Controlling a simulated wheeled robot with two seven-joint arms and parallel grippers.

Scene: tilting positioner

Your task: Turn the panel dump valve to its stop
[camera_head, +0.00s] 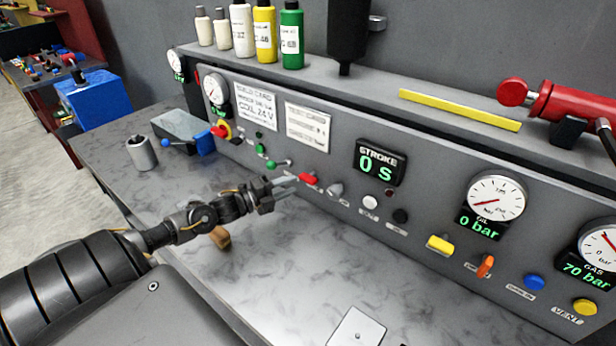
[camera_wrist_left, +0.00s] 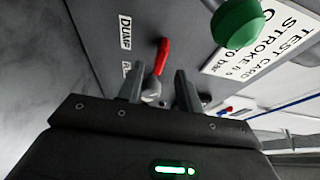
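The dump valve's red lever (camera_head: 308,178) sits on the grey front panel, left of the stroke display. In the left wrist view the red lever (camera_wrist_left: 162,58) stands out from a metal hub beside a label reading DUMP. My left gripper (camera_head: 284,185) is at the panel just left of the lever in the head view. In the left wrist view its two fingers (camera_wrist_left: 160,78) are apart, with the hub and lever showing in the gap between them. I cannot tell whether a finger touches the lever. My right gripper is not in view.
A green-knobbed lever (camera_head: 280,164) is close beside the left gripper, and it also shows in the left wrist view (camera_wrist_left: 238,24). A metal knob (camera_head: 335,190) sits just right of the red lever. A brown block (camera_head: 220,237) lies below my left wrist. The bench front is mostly clear.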

